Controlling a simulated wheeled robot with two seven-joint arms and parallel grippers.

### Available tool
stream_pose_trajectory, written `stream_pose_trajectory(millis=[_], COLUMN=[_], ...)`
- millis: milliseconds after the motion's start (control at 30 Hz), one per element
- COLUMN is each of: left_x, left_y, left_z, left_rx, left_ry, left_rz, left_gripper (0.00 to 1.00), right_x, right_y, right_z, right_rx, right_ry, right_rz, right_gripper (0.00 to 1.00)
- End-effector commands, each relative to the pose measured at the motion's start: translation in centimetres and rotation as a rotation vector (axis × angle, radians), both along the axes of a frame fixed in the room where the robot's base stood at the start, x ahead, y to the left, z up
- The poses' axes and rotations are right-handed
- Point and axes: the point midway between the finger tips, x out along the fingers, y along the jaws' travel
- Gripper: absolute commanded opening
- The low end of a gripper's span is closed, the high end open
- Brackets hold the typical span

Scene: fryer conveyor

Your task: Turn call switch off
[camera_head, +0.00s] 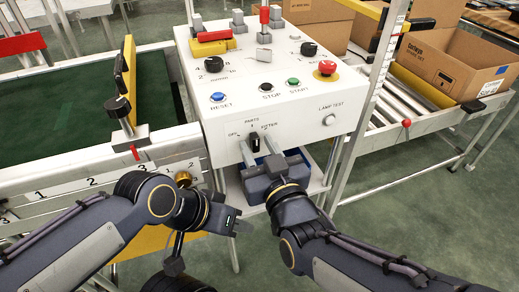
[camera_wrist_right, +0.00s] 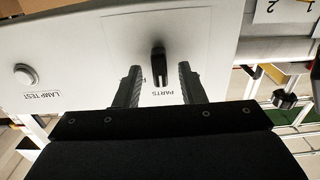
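The call switch (camera_head: 254,143) is a black rotary knob on the front of the white control panel, with OFF, PARTS and FITTER printed around it. Its ridge stands upright, in line with PARTS. In the right wrist view the knob (camera_wrist_right: 158,66) lies between the two fingers, above the upside-down PARTS label. My right gripper (camera_head: 259,154) is open at the switch, with a finger on each side and gaps to the knob; the fingers (camera_wrist_right: 159,86) partly cover the other labels. My left gripper (camera_head: 236,220) hangs lower left of the panel, its fingers too small to judge.
The LAMP TEST button (camera_head: 329,119) is right of the switch. The panel top (camera_head: 225,120) carries a red emergency stop (camera_head: 326,68), coloured buttons and knobs. A blue bin (camera_head: 258,186) sits below. Conveyors flank the panel, with cardboard boxes (camera_head: 455,65) at right.

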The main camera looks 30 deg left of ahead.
Motion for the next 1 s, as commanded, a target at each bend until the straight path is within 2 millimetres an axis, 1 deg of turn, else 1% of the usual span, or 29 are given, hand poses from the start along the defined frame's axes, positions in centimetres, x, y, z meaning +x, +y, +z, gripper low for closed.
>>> stream_pose_trajectory(millis=[167, 433, 767, 1000], left_x=[0.00, 0.00, 0.00, -0.01], left_y=[-0.01, -0.01, 0.00, 0.00], left_z=[0.01, 0.01, 0.06, 0.25], left_rx=[0.000, 0.000, 0.000, 0.000], left_ry=[0.000, 0.000, 0.000, 0.000], left_rz=[0.000, 0.000, 0.000, 0.000], left_gripper=[0.36, 0.36, 0.36, 0.36], right_x=[0.02, -0.01, -0.01, -0.04], right_y=[-0.01, -0.03, -0.03, 0.00], right_z=[0.01, 0.01, 0.01, 0.04], right_rx=[0.000, 0.001, -0.016, -0.090], right_ry=[0.000, 0.001, -0.017, -0.104], right_rz=[0.000, 0.000, 0.000, 0.000], right_gripper=[0.36, 0.01, 0.00, 0.00])
